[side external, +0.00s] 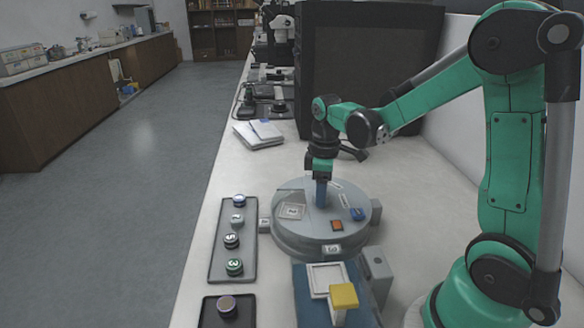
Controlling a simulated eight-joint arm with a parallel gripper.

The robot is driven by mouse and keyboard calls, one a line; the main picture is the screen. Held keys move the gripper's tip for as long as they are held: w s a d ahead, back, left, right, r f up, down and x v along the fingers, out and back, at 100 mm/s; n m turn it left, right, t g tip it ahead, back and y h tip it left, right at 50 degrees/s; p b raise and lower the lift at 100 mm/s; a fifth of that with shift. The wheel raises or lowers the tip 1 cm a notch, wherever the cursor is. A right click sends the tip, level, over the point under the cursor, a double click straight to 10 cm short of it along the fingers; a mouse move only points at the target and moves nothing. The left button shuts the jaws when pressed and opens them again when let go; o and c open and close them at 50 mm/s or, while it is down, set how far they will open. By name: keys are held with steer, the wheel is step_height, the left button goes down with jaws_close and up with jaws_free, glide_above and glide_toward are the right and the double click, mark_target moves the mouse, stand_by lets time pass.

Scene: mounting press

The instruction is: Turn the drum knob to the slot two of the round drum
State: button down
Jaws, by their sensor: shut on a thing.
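The round drum (300,236) is a grey disc standing on the white bench in the middle of the side external view. Small labels and slots show on its top and side, too small to read surely. A blue upright piece at its centre, which looks like the drum knob (321,194), stands under my gripper (320,180). My gripper points down and is shut on the knob. The fingertips are small and partly merge with the knob. An orange square piece (336,225) and a blue piece (357,214) sit on the drum's top.
A grey tray (233,262) with several round numbered pieces lies left of the drum. A dark tray (227,311) with one round piece is in front of it. A blue-based fixture with a yellow block (343,296) stands in front of the drum. Papers (258,135) and a dark cabinet (368,65) are behind.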

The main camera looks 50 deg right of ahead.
steer(key=shift+n, duration=1.3)
steer(key=shift+c, duration=1.7)
jaws_free()
steer(key=shift+r, duration=2.8)
steer(key=s+a+r+m+t, duration=0.1)
steer(key=s+a+m+t, duration=0.3)
steer(key=a+m+t, duration=0.3)
steer(key=a+m, duration=0.1)
steer(key=a, duration=0.2)
steer(key=shift+a+r+m, duration=0.15)
steer(key=shift+a+m, duration=0.15)
